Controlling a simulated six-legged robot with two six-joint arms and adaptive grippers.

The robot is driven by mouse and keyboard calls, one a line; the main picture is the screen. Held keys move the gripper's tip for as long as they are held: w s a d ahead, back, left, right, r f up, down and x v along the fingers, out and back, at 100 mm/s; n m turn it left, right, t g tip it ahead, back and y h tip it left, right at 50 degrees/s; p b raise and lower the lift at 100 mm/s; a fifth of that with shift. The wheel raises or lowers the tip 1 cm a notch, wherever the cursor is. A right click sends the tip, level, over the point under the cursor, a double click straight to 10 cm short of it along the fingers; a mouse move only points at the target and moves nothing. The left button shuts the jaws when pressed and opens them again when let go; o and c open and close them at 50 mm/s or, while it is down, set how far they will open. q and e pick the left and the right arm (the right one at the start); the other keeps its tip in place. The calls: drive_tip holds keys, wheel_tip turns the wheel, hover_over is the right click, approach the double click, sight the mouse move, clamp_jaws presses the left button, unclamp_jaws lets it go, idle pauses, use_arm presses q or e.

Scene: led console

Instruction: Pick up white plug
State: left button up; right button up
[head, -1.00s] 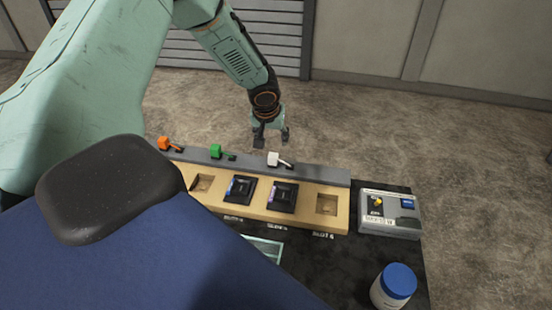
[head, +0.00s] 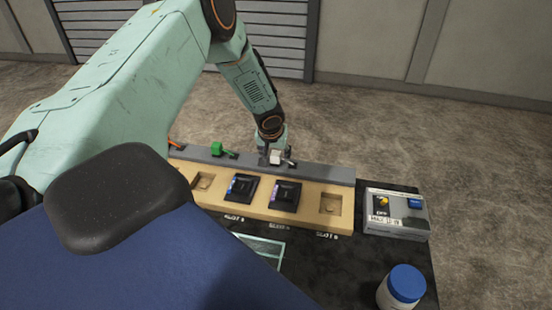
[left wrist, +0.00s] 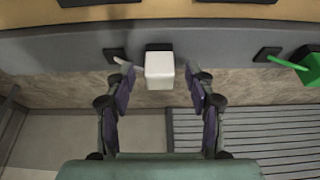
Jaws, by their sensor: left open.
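The white plug (head: 276,157) sits at the grey rail behind the wooden slot board. It also shows in the left wrist view (left wrist: 159,70) as a white block with a pale cable to its left. My left gripper (head: 275,154) is open, with its fingers on either side of the plug in the left wrist view (left wrist: 159,92). I cannot tell whether the fingers touch it; gaps show on both sides. My right gripper is not in view.
A green plug (head: 216,148) and a partly hidden orange plug (head: 176,146) lie along the grey rail (head: 325,172). The wooden board (head: 262,209) holds two black modules. A switch box (head: 396,214) and blue-lidded jar (head: 402,287) stand on the right.

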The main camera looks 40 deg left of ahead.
use_arm(q)
drive_tip(key=shift+w+a+f, duration=0.1)
drive_tip(key=shift+a+f, duration=0.1)
drive_tip(key=shift+f, duration=0.5)
drive_tip(key=shift+d+b, duration=0.15)
drive_tip(key=shift+b, duration=0.15)
drive_tip(key=shift+w, duration=0.2)
drive_tip(key=shift+s+f, duration=0.1)
drive_tip(key=c, duration=1)
clamp_jaws()
